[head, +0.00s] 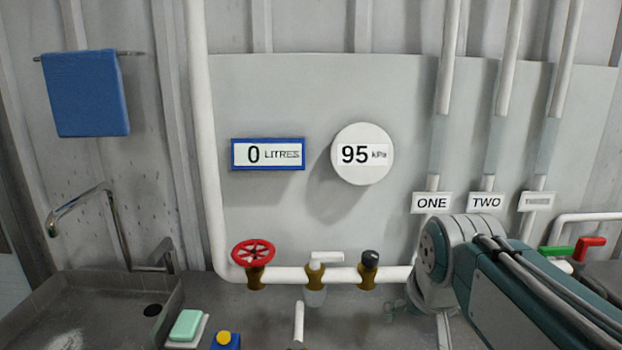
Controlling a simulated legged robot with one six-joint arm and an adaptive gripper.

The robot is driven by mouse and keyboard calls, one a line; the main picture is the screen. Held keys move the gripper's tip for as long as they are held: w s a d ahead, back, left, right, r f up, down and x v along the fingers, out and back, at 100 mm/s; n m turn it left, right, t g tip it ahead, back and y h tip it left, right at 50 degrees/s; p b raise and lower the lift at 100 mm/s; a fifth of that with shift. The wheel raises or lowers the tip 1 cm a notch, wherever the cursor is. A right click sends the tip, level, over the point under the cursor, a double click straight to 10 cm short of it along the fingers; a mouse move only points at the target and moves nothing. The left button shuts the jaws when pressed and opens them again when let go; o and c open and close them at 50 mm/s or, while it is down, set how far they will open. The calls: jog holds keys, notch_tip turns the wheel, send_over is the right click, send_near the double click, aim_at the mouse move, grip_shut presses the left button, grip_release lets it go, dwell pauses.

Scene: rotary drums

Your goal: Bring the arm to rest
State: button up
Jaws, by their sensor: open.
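My arm comes in from the lower right, with a thick teal and grey link that rises to a rounded joint in front of the pipe. A pale part of the arm bends down from this joint toward the bottom edge. My gripper's fingers cannot be made out, and no held object shows. The arm covers the right end of the pipe and part of the counter behind it.
A white pipe (290,274) carries a red handwheel (255,253), a white-handled valve (316,273) and a black-knobbed valve (369,268). A sink (85,310) with a tap (80,205) is left. A red-handled valve (588,246) is right. Displays read 0 LITRES (268,154) and 95 kPa (362,154).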

jog(key=s+f, duration=0.7)
jog(key=s, duration=0.5)
jog(key=shift+f+n, duration=0.3)
jog(key=shift+f, duration=0.1)
dwell(1.1)
jog(key=w+r, duration=0.7)
jog(key=w, duration=0.4)
jog(key=n+g+y, duration=0.1)
jog(key=n, duration=0.2)
send_over(370, 254)
jog(key=s+d, duration=0.1)
jog(key=s, duration=0.3)
notch_tip(370, 254, down, 2)
jog(key=x, duration=1)
jog(key=shift+w+a+f, duration=0.1)
jog(key=shift+w+f, duration=0.2)
